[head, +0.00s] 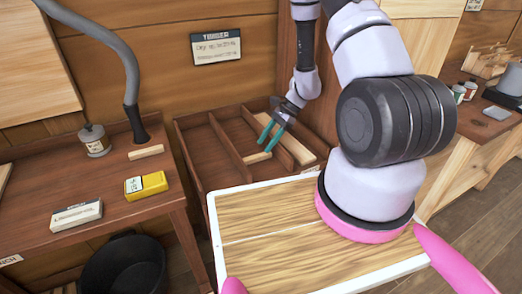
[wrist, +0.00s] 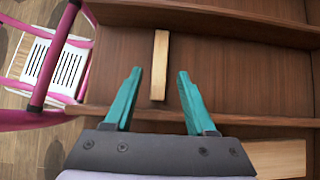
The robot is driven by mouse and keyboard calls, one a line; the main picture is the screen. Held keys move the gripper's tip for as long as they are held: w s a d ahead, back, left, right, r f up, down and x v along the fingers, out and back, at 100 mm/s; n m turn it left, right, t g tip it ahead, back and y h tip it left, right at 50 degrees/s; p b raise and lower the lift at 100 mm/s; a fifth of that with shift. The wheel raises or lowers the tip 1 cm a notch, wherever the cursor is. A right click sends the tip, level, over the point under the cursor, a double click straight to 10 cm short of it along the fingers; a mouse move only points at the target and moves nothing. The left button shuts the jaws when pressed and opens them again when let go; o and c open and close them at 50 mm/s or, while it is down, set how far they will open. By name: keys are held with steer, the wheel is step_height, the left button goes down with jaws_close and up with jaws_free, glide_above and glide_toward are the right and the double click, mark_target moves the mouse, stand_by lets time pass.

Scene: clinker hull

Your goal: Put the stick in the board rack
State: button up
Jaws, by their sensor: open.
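The board rack (head: 205,150) is an open brown wooden tray with dividers, behind my tray top. A short pale stick (head: 257,158) lies in the rack just below my gripper; it also shows in the wrist view (wrist: 160,50), flat on a compartment floor. My gripper (head: 264,139) has teal fingers, spread open and empty above the rack. In the wrist view the gripper (wrist: 159,78) has the stick's near end between its fingertips in the picture, with gaps on both sides. Another short pale stick (head: 146,152) lies on the left bench.
A longer pale board (head: 292,139) lies in the rack's right part. The left bench (head: 100,182) holds a yellow box (head: 146,186), a white labelled block (head: 76,215), a small jar (head: 94,140) and a grey hose (head: 118,50). A black bucket (head: 122,265) stands below.

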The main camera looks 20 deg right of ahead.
steer(key=shift+v, duration=1.5)
step_height(320, 180, up, 26)
steer(key=s+a+n+t+h, duration=0.2)
steer(key=n+t, duration=0.1)
steer(key=n, duration=0.3)
steer(key=s+d+r+n+t+h, duration=0.3)
steer(key=s+r+n+t, duration=0.2)
steer(key=s+r, duration=1)
step_height(320, 180, up, 2)
steer(key=shift+n+t, duration=0.3)
